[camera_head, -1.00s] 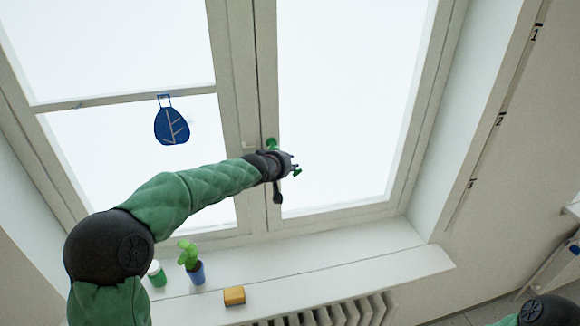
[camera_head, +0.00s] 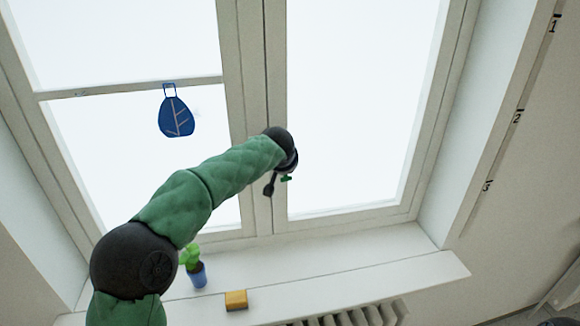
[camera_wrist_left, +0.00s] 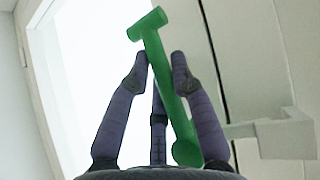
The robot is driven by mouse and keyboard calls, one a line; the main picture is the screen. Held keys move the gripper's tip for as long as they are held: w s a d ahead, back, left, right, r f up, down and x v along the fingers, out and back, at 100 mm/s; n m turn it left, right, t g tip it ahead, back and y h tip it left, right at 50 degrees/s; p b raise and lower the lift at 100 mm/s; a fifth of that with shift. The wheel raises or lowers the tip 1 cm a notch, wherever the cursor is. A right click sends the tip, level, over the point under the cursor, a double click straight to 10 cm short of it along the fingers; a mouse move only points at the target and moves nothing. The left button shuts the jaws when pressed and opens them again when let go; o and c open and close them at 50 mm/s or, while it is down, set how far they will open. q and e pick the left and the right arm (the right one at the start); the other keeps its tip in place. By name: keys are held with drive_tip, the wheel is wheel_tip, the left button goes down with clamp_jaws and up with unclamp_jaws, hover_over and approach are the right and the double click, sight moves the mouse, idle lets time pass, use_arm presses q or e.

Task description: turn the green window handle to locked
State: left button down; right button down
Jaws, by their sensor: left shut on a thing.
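The green window handle (camera_wrist_left: 168,95) is a bar with a short crosspiece at its top end and a rounded lower end. In the left wrist view it runs slantwise from upper left to lower right. My left gripper (camera_wrist_left: 161,72) is shut on its bar, with purple-grey fingers on both sides. In the head view my left gripper (camera_head: 286,165) is at the window's middle frame. Only a small green piece of the handle (camera_head: 286,178) shows below it; the rest is hidden behind my wrist. My right gripper is out of view.
The window frame (camera_head: 254,90) stands behind the arm. A blue leaf ornament (camera_head: 177,117) hangs at the left pane. A potted plant (camera_head: 197,272) and a yellow block (camera_head: 236,299) stand on the sill (camera_head: 350,274), below the arm. A radiator (camera_head: 375,314) is under the sill.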

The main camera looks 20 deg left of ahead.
use_arm(q)
drive_tip(key=shift+s+a+g+y, duration=0.2)
drive_tip(key=shift+a+g+y, duration=0.1)
drive_tip(key=shift+g+y, duration=0.1)
drive_tip(key=shift+m, duration=0.3)
drive_tip(key=c, duration=1)
unclamp_jaws()
drive_tip(key=shift+c, duration=0.2)
drive_tip(key=v, duration=1.2)
drive_tip(key=shift+f, duration=0.2)
